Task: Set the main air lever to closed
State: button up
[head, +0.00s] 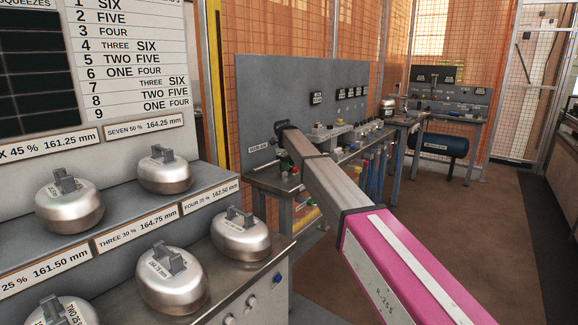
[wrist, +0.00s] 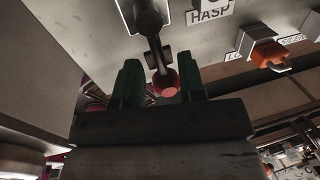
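A dark grey lever (wrist: 153,45) with a red end (wrist: 165,82) hangs from a pale panel in the wrist view. My gripper (wrist: 162,80) shows two green fingers standing apart, one on each side of the red end. Gaps show between the fingers and the lever, so it appears open; whether either finger touches cannot be told. In the head view my arm reaches the grey bench (head: 262,178), and its end hides most of the lever area.
An orange padlock (wrist: 270,54) hangs right of the lever, near a HASP label (wrist: 209,12). A shelf with several steel weights (head: 165,170) stands at the left in the head view. Brown floor (head: 490,215) is clear at the right.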

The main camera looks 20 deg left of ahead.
notch_tip(320, 180, up, 10)
jog(key=s, duration=0.2)
jog(key=shift+a+r, duration=0.25)
jog(key=shift+a, duration=0.1)
jog(key=shift+f, duration=0.1)
jog(key=s+d+f+n, duration=0.3)
jog(key=d+f, duration=0.5)
jog(key=d, duration=0.3)
jog(key=s+d+f+n+g, duration=0.1)
jog(key=s+d+f+n, duration=0.25)
jog(key=d+f, duration=0.6)
jog(key=s+d+f+n, duration=0.2)
jog(key=d+f+n, duration=0.2)
jog(key=d+f, duration=0.6)
jog(key=s+d+f+n, duration=0.4)
jog(key=s+d, duration=0.4)
jog(key=s+d+f+n, duration=0.3)
jog(key=s+d+f, duration=0.1)
jog(key=s+d, duration=0.5)
jog(key=s+d+f+n+g, duration=0.1)
jog(key=s+d+f+n, duration=0.3)
jog(key=s+d, duration=0.4)
jog(key=shift+s+d+f+n+y, duration=0.2)
jog(key=shift+d+f+n+y, duration=0.25)
jog(key=shift+d, duration=0.25)
